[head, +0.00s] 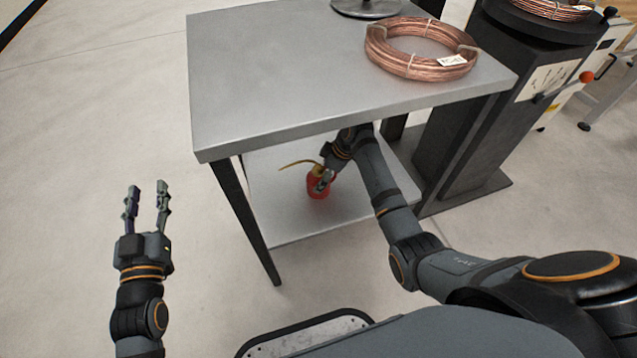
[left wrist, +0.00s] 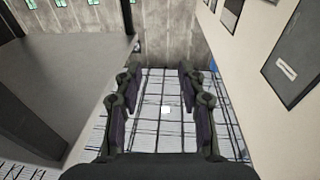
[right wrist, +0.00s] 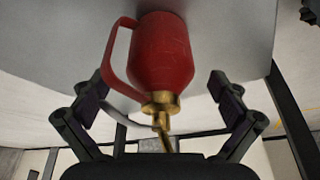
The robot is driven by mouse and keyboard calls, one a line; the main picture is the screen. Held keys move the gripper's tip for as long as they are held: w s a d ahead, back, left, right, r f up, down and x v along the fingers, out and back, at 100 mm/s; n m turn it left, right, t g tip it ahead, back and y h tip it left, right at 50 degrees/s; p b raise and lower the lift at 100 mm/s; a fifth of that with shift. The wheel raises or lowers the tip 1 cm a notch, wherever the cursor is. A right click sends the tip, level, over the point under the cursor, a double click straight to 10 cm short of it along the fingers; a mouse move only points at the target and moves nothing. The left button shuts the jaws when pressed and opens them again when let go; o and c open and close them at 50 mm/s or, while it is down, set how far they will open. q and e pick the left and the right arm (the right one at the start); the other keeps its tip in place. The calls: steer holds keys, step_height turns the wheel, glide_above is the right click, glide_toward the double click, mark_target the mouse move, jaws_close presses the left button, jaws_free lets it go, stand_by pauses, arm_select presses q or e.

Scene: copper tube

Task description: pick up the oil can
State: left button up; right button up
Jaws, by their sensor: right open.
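The red oil can (head: 319,187) stands on the lower shelf of the grey table, its thin yellowish spout pointing left in the head view. In the right wrist view the oil can (right wrist: 161,55) shows its red body, side handle and brass neck between the fingers. My right gripper (head: 325,178) reaches under the tabletop to the can; in the right wrist view its fingers (right wrist: 162,97) are open, one on each side of the can, with gaps visible. My left gripper (head: 147,190) is open and empty, left of the table; its open fingers also show in the left wrist view (left wrist: 158,88).
The grey tabletop (head: 290,70) hangs over the lower shelf (head: 290,222). A copper tube coil (head: 385,57) lies on top. A table leg (head: 245,220) stands left of the can, and a dark machine (head: 470,110) stands at right. Floor at left is clear.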

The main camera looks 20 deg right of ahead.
steer(key=b+x, duration=0.1)
steer(key=x, duration=0.1)
steer(key=shift+f, duration=0.35)
steer(key=shift+a, duration=0.1)
arm_select(q)
steer(key=s+r+m+t+h, duration=0.1)
steer(key=s+r+t, duration=0.2)
steer(key=r, duration=1.1)
steer(key=t, duration=0.3)
steer(key=shift+s+t, duration=0.15)
steer(key=shift+t, duration=0.25)
steer(key=shift+d+f, duration=0.1)
arm_select(e)
steer(key=shift+c, duration=0.2)
steer(key=shift+w, duration=0.1)
steer(key=c, duration=1.5)
steer(key=shift+c, duration=0.2)
